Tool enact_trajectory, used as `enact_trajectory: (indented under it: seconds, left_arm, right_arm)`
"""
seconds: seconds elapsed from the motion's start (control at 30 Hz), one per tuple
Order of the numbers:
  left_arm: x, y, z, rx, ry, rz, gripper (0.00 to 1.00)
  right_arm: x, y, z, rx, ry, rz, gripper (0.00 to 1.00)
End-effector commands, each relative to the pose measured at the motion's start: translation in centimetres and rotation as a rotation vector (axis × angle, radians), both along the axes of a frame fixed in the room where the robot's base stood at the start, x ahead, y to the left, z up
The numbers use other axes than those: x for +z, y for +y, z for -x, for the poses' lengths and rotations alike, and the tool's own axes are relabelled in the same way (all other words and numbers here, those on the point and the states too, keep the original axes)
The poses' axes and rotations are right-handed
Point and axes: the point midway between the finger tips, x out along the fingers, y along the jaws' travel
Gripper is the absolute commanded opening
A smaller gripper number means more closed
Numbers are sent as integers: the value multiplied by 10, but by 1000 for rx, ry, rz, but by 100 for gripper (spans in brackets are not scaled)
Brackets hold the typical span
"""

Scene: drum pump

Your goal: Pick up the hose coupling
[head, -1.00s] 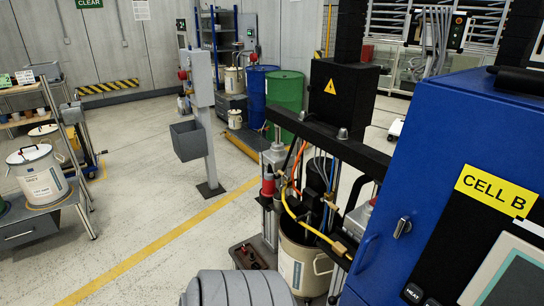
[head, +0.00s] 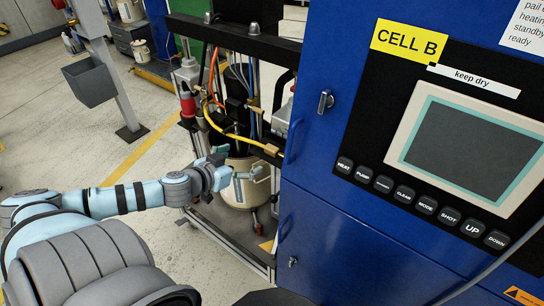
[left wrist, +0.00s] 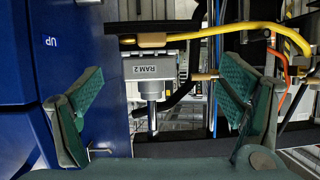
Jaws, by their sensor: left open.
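A brass hose coupling (head: 272,150) sits on the end of a yellow hose (head: 225,133) at the pump frame, beside the blue cabinet. It also shows in the left wrist view (left wrist: 152,40), near the top, joined to the yellow hose. My left gripper (head: 240,162) is open, reaching in from the left just below and left of the coupling. In the left wrist view its green fingers (left wrist: 163,95) are wide apart with nothing held. The coupling lies beyond them, not visibly touched. My right gripper is not in view.
A blue cabinet (head: 300,215) marked CELL B stands close on the right. A cream pail (head: 247,187) stands inside the frame below the hose. A RAM 2 cylinder (left wrist: 150,68) shows between the fingers. Grey floor (head: 60,150) is clear at left.

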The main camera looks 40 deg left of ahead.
Motion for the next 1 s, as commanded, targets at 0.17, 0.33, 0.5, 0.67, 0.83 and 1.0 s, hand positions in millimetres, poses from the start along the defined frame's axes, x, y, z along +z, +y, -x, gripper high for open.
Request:
enact_trajectory:
  seconds: [0.17,0.33,0.5,0.67,0.83,1.0]
  left_arm:
    - [5,-20,-15,-41,-29,32,88]
    - [-10,-19,-41,-35,-32,35,88]
    - [-18,-20,-70,-39,-34,44,88]
    - [-20,-18,-88,-36,-27,42,88]
    - [-37,-19,-113,-38,-28,45,88]
    - [-44,-18,-134,-39,-25,37,88]
  right_arm:
    - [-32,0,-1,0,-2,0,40]
    - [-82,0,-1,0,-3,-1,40]
    - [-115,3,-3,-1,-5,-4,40]
    - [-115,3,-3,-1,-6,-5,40]
    - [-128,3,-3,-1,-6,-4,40]
    - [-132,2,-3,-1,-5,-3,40]
